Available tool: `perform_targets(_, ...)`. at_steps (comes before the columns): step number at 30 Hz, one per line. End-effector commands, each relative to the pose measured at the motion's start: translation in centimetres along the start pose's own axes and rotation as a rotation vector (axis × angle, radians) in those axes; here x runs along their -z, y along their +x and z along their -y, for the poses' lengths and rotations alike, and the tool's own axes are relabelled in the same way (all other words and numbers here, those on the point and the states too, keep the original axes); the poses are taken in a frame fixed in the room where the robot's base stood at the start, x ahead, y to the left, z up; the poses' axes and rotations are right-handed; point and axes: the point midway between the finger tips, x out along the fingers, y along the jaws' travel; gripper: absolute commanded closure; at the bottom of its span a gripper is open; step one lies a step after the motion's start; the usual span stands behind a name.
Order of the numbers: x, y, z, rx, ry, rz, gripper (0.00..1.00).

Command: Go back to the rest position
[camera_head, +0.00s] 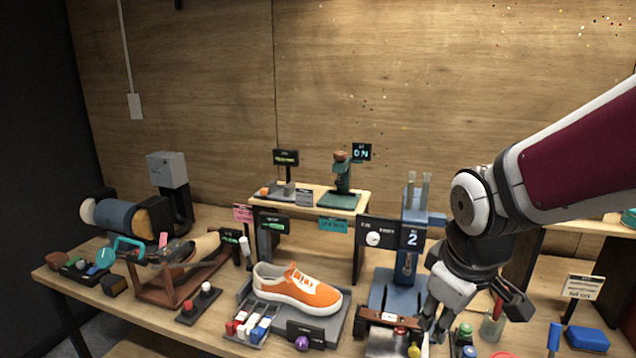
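My gripper (434,322) hangs low over the right half of the workbench (220,345), its fingers pointing down. It is in front of and right of the blue stand (385,290) with a display reading 2. Its fingertips are close to a small brown-topped metal box (390,318) and a yellow-topped item (414,351); I cannot tell whether they touch. The fingers are seen partly from the side, and I cannot make out their gap or anything held. The orange sneaker (310,290) with a white sole rests on a grey platform (333,326), left of my gripper.
Small bottles (465,335) and a glass flask (492,328) stand just right of my gripper. A blue block (587,340) lies farther right. A raised wooden shelf (350,205) stands behind the sneaker. A rack with red, white and blue pieces (248,324) sits front left.

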Motion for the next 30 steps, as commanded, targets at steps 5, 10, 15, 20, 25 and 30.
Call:
perform_targets(5,-2.6,-5.3,1.2,-0.023,0.233,-0.06,0.7)
perform_targets(10,-5.2,-9.0,3.1,-0.019,0.446,-0.117,0.7)
perform_targets(15,-7.2,-11.1,4.7,-0.005,0.598,-0.16,0.7)
perform_targets(20,-8.1,-11.9,5.5,0.004,0.663,-0.175,0.7)
perform_targets(25,-8.2,-11.9,5.6,0.007,0.674,-0.176,0.7)
perform_targets(30,-8.2,-11.9,5.6,0.007,0.672,-0.176,0.7)
